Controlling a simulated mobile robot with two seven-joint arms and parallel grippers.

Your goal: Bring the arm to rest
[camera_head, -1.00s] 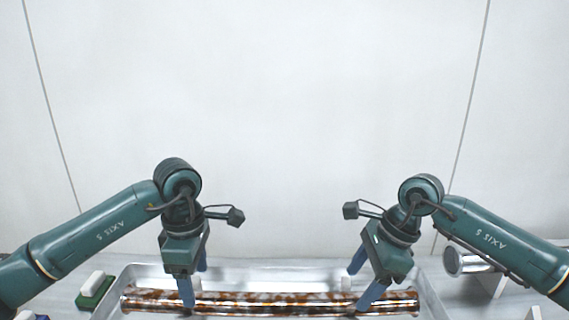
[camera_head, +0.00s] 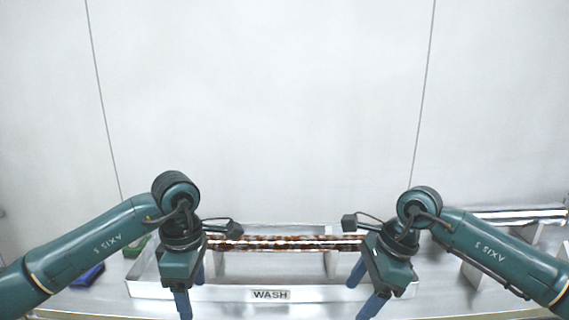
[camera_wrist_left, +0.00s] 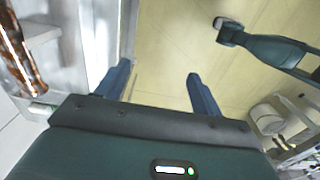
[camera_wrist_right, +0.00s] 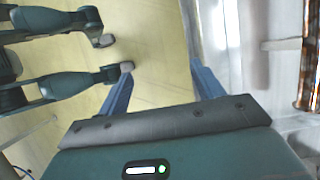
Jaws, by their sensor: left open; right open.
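My left gripper (camera_head: 190,292) is open and empty, pointing down at the near-left part of the wash tray's front edge. In the left wrist view its two blue fingers (camera_wrist_left: 157,72) are spread over the pale floor. My right gripper (camera_head: 364,292) is also open and empty, pointing down near the tray's right front. Its fingers (camera_wrist_right: 160,72) are spread with floor between them in the right wrist view. Neither gripper touches the brown-stained shiny roller (camera_head: 285,243), which lies across the tray behind them. The roller's ends are hidden behind my arms in the head view.
The metal tray (camera_head: 215,292) bears a WASH label (camera_head: 270,295). A blue block (camera_head: 87,276) and a green one (camera_head: 136,246) lie left of it. A clean metal cylinder (camera_head: 520,215) rests on pale supports at the right. A plain wall stands behind.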

